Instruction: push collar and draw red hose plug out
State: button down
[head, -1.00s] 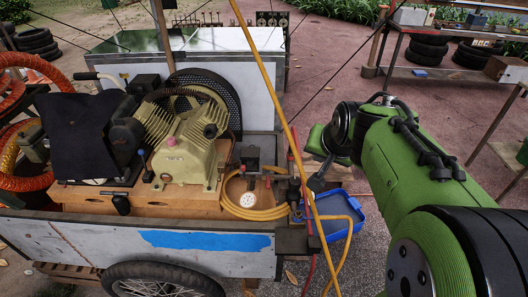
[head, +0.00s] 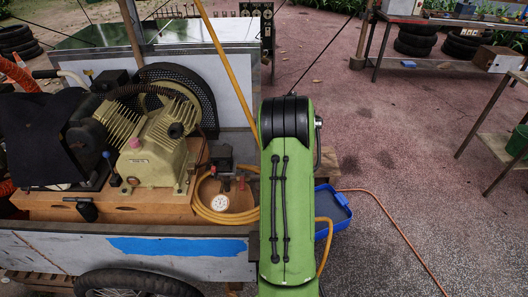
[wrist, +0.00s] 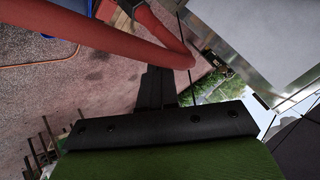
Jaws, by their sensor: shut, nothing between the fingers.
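In the wrist view, my gripper (wrist: 155,88) is shut, with its black fingers together and nothing seen between them. In the head view, my green arm covers the cart's right end, where the hose fittings are, and hides my gripper.
The cart (head: 180,270) carries a compressor (head: 155,150), a coiled yellow hose (head: 205,212) and a white gauge (head: 219,202). A blue tray (head: 340,222) lies right of my arm. An orange-red hose (head: 400,227) runs over the open paving.

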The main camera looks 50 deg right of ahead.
jog(key=shift+s+a+r, duration=0.1)
notch_tip(320, 180, down, 9)
jog(key=b, duration=0.6)
dwell(1.9)
jog(key=shift+f+b, duration=0.35)
jog(key=shift+b, duration=0.2)
jog(key=shift+f+b, duration=0.5)
jog(key=shift+f, duration=0.05)
dwell(0.3)
jog(key=shift+r+p, duration=0.55)
jog(key=shift+r, duration=0.4)
